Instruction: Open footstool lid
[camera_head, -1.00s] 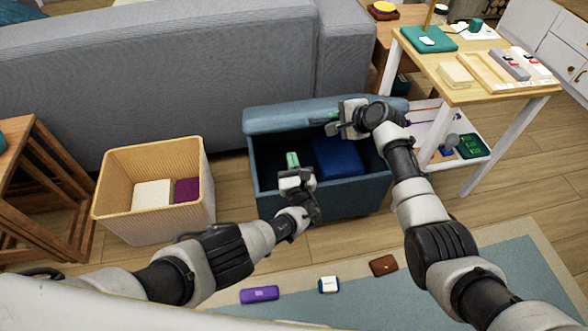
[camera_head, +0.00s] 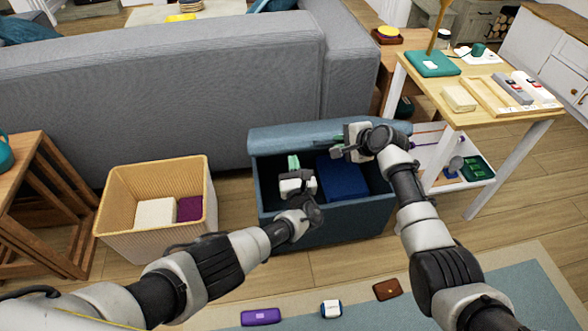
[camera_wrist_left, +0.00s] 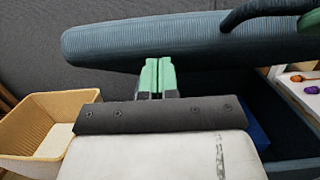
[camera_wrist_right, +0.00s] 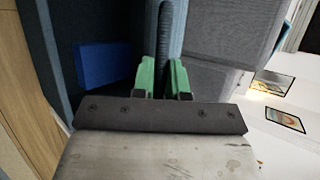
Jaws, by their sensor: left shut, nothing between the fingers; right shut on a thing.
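The blue footstool (camera_head: 325,226) stands open in front of the sofa. Its padded lid (camera_head: 285,137) is raised and tilted back at the sofa side; it also shows in the left wrist view (camera_wrist_left: 190,42). My right gripper (camera_head: 332,142) is shut on the lid's dark handle (camera_wrist_right: 165,45), which runs between its green fingers in the right wrist view. My left gripper (camera_head: 293,162) is shut and empty, over the open box, its fingertips close to the lid's lower edge; whether they touch cannot be told. A blue item (camera_head: 342,180) lies inside.
A wicker bin (camera_head: 118,215) with white and purple items stands left of the footstool. A wooden table with a lower shelf (camera_head: 480,105) stands close on the right. A purple case (camera_head: 261,317), a white-blue item (camera_head: 331,309) and a brown wallet (camera_head: 387,289) lie on the floor in front.

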